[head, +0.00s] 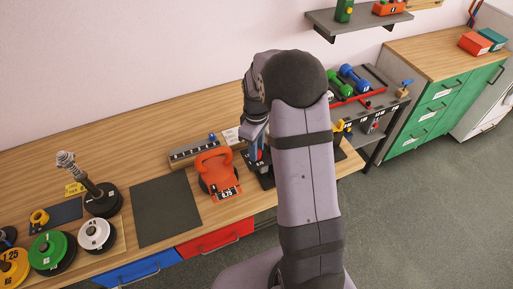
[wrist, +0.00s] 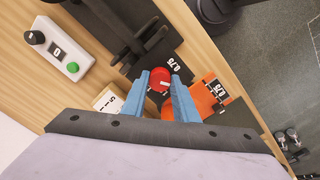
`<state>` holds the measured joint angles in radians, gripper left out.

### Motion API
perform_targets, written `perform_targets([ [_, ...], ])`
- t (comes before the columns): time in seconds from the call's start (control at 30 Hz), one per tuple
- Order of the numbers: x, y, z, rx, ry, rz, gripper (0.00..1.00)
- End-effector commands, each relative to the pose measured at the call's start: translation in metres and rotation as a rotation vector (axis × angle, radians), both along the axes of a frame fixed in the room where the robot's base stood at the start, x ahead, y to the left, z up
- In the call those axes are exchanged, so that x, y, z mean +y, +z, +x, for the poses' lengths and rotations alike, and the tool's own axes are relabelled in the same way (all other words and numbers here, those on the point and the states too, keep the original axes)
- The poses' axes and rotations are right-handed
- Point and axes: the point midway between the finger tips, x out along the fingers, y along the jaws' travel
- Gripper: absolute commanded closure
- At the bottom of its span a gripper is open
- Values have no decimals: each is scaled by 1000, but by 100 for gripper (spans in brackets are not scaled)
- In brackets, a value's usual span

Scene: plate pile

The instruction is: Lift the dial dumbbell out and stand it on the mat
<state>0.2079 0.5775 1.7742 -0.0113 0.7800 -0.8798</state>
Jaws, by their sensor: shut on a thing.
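My gripper (head: 257,150) points down at the bench beside the orange kettlebell, partly hidden by my arm. In the wrist view its two blue fingers (wrist: 160,76) are closed around a red round dial (wrist: 159,80) with a white mark. The dial sits by a black piece labelled 0.75. The dark dumbbell body (wrist: 112,24) appears to lie just beyond it; where it ends and its holder begins is unclear. In the head view most of it is hidden behind my arm. The dark mat (head: 165,212) lies flat and bare on the bench, left of the kettlebell.
The orange kettlebell (head: 213,166) stands between mat and gripper. A box with a knob and green button (wrist: 58,52) and a white card (wrist: 105,100) are close by. Weight plates (head: 97,233) and a post (head: 80,175) stand at left. A dumbbell rack (head: 350,90) is at right.

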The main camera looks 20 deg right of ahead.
Motion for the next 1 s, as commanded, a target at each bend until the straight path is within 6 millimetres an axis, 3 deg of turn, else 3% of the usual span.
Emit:
perform_targets([
  [1.0, -1, 24, 1, -5, 1, -3, 100],
])
